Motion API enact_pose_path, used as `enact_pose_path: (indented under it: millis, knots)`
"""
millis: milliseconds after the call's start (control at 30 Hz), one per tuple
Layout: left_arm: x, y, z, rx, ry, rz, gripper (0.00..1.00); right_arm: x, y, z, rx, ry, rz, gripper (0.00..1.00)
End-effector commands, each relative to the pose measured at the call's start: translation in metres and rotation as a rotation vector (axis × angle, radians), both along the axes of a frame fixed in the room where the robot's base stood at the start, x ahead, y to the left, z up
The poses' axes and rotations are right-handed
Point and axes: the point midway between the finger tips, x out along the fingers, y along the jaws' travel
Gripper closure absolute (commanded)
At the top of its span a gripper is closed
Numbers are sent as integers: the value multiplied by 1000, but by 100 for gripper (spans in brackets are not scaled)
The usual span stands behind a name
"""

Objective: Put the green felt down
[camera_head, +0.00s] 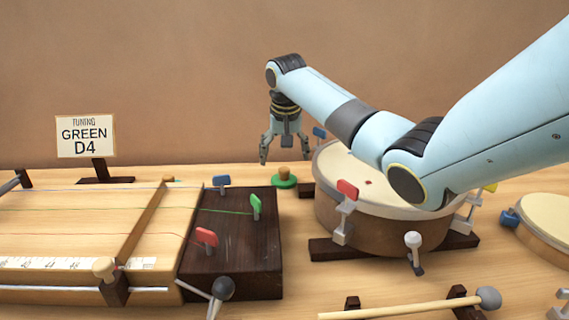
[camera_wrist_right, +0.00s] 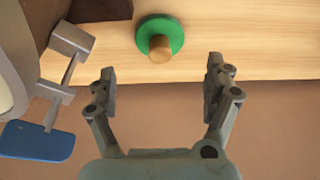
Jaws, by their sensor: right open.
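The green felt (camera_head: 284,182) is a round green disc with a wooden knob on top. It rests on the table between the dark tuning block and the drum. In the right wrist view the green felt (camera_wrist_right: 174,30) lies flat on the wood, beyond the fingertips and between their lines. My right gripper (camera_head: 283,160) points down at the felt, open and empty; its open fingers also show in the right wrist view (camera_wrist_right: 160,80). The fingers appear apart from the knob. My left gripper is not in view.
A drum (camera_head: 335,215) with coloured clamp keys stands right of the felt. The stringed box (camera_head: 60,230) with its dark peg block (camera_head: 265,270) is at left. A sign (camera_head: 86,136) reads "GREEN D4". A mallet (camera_head: 400,309) lies in front.

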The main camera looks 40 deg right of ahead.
Motion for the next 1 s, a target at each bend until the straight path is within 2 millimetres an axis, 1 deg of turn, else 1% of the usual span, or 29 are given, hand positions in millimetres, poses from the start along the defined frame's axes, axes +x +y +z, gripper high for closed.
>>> enact_pose_path:
  millis: [33,100,200,300,433,1000]
  knots:
    - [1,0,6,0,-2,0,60,-2,2,14,-1,-3,1,15]
    - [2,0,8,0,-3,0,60,-6,4,26,-2,-1,1,15]
    - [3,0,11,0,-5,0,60,-9,7,40,-2,-1,1,15]
    - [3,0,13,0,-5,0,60,-12,9,48,-1,0,0,15]
    - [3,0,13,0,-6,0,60,-13,10,52,0,3,-1,15]
    - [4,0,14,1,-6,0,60,-12,11,53,-1,-2,-1,15]
